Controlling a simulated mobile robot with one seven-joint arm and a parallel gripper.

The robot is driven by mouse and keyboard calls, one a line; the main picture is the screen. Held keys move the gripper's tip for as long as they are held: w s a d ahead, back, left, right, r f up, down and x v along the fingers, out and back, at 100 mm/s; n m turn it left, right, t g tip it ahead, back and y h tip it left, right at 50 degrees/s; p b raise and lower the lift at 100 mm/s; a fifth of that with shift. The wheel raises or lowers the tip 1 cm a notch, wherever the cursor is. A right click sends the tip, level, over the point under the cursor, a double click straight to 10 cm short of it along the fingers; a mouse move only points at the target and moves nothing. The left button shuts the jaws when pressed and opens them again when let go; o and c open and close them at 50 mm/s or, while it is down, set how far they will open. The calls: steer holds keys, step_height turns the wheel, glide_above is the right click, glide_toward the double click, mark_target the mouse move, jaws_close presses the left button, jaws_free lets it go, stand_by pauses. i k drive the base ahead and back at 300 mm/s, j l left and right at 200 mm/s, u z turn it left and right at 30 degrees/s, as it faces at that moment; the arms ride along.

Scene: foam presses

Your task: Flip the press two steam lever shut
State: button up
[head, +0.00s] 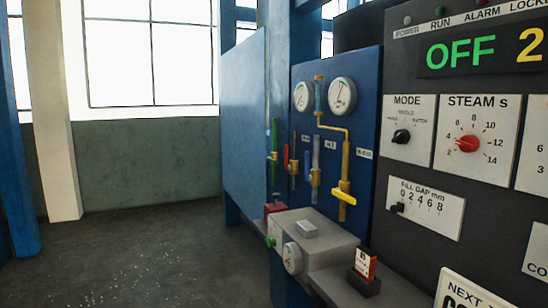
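A blue panel (368,92) stands in the middle of the head view with several pipes and levers on it. A yellow lever or valve handle (343,194) hangs at the end of a yellow pipe on the panel's right. A green upright pipe (274,135) with a yellow fitting is at its left edge, with a red piece (286,157) beside it. The small labels are too blurred to read, so I cannot tell which lever is the press two steam lever or its position. My gripper is not in view.
A dark control panel (430,85) with an OFF display, a mode knob (401,136) and a red steam knob (467,144) fills the right. A grey box (325,242) juts out below the blue panel. Open floor (130,265) lies to the left, beyond it a pale post (50,110).

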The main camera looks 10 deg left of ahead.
mark_target(287, 167)
steer(key=i+j+z, duration=0.25)
steer(key=i+j, duration=2.45)
steer(key=i, duration=0.1)
